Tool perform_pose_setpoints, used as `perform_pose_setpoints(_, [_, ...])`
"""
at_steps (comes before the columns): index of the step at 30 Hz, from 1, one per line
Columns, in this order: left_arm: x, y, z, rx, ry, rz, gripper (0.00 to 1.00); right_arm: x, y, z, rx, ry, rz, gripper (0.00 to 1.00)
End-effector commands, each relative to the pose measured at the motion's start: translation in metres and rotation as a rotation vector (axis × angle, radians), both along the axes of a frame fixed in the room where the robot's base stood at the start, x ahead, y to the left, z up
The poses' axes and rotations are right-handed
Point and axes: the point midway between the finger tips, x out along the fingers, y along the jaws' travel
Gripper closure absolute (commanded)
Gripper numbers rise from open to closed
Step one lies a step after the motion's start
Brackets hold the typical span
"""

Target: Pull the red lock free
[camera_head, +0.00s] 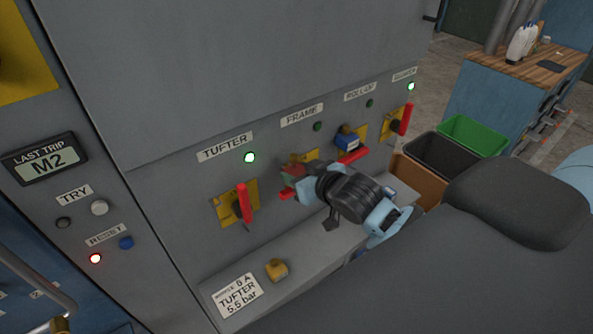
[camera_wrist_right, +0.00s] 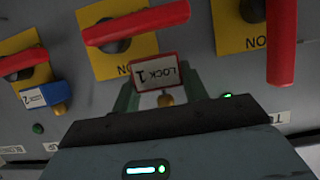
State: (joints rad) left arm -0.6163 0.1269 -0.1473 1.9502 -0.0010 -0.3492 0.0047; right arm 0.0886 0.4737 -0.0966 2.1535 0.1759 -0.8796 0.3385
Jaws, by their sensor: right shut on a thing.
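The red lock, labelled LOCK 1 (camera_wrist_right: 160,72), sits between the fingers of my right gripper (camera_wrist_right: 160,90) in the right wrist view, with a brass part below its label. In the head view my right gripper (camera_head: 300,180) is at the FRAME switch, shut on the red lock (camera_head: 291,170), which is mostly hidden. My left gripper is not in view.
A blue lock (camera_head: 347,138) is at the ROLL-UP switch, with its red handle (camera_head: 353,155) close to my right wrist. The TUFTER handle (camera_head: 244,204) stands upright to the left. Bins (camera_head: 472,136) stand right of the cabinet.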

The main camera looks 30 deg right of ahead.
Motion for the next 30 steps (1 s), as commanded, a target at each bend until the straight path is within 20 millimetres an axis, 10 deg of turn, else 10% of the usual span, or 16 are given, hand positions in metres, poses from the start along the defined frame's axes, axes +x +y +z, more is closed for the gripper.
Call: perform_pose_setpoints(30, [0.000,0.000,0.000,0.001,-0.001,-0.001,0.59,-0.017,-0.002,0.002,-0.001,-0.005,0.000,0.79])
